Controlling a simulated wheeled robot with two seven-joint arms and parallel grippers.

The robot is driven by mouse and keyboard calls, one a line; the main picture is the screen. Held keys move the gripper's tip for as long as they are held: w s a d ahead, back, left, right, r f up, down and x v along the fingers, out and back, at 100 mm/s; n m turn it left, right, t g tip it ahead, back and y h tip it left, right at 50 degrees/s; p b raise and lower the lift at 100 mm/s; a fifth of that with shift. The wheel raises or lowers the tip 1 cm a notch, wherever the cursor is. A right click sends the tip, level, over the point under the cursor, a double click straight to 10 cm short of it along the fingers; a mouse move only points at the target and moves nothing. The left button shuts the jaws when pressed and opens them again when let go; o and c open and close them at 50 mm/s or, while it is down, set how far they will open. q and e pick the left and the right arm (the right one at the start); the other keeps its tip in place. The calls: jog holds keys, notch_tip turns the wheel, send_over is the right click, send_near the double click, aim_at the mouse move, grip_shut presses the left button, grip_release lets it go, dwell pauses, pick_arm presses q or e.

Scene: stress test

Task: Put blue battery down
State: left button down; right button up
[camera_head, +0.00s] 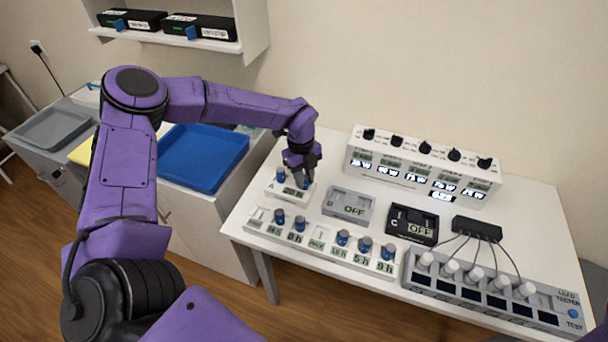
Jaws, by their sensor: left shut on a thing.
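My left gripper (303,168) points down over the small white station marked A (288,195) at the back left of the white table. It is shut on a blue battery (304,181), which is mostly hidden by the fingers. The held battery is at or just above the station; I cannot tell whether it touches. Another blue battery (280,174) stands upright at the station's left side. My right gripper is out of view.
A white rack (318,243) with several blue batteries lies in front. Grey (348,205) and black (411,225) stations reading OFF stand to the right. A dial panel (423,170) and a lead tester (492,290) also occupy the table. A blue tray (203,157) is at left.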

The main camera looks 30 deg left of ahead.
pick_arm(q)
jog(key=c, duration=1.3)
grip_release()
jog(key=shift+f, duration=0.15)
jog(key=shift+c, duration=0.2)
jog(key=o, duration=0.4)
jog(key=shift+r, duration=0.35)
jog(key=r, duration=0.4)
jog(key=a+r+b, duration=0.1)
jog(key=r, duration=0.2)
jog(key=r+b, duration=0.1)
jog(key=r, duration=0.3)
jog(key=shift+w+a+r, duration=0.15)
jog(key=shift+w+r, duration=0.05)
jog(key=shift+r, duration=0.15)
